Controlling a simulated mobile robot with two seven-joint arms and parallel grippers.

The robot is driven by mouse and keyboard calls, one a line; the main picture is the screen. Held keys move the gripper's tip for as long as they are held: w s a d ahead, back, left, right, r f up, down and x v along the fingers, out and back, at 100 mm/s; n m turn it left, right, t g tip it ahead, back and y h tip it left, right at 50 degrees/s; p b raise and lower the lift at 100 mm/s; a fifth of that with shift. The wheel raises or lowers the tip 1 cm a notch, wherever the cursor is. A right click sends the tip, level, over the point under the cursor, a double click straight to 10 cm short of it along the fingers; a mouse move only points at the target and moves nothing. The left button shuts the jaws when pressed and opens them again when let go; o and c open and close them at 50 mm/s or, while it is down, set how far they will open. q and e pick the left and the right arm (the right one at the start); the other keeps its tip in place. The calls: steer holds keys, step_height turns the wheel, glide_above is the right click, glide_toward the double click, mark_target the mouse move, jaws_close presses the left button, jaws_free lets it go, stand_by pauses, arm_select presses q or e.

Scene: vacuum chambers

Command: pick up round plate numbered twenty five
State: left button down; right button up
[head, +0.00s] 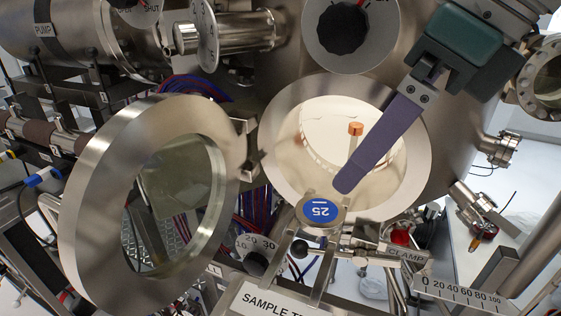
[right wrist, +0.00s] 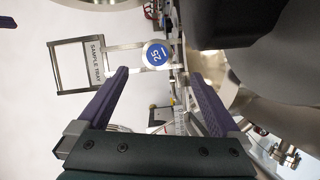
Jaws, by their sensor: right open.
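The round plate numbered 25 (head: 321,210) has a blue face with white digits and a metal rim. It sits at the end of the sample tray's metal fork, in front of the open round port. It also shows in the right wrist view (right wrist: 156,55), beyond the fingertips and between their lines. My right gripper (head: 345,188) comes in from the upper right, with its purple fingers just above and right of the plate. In the right wrist view its two fingers (right wrist: 158,75) are wide apart with nothing between them. My left gripper is not seen in the head view.
The port (head: 283,121) is open, with a copper-coloured post (head: 355,129) inside. Its round window door (head: 88,212) stands swung out at left. The sample tray (head: 267,301) lies below. A clamp (head: 407,254) and a scale (head: 460,289) are close at right.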

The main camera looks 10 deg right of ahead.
mark_target(321, 210)
steer(key=b+x, duration=0.1)
steer(key=x, duration=0.3)
steer(key=shift+s, duration=0.15)
steer(key=b+x, duration=0.3)
steer(key=x, duration=0.2)
steer(key=shift+s, duration=0.15)
steer(key=shift+r, duration=0.1)
steer(key=c, duration=0.4)
jaws_close()
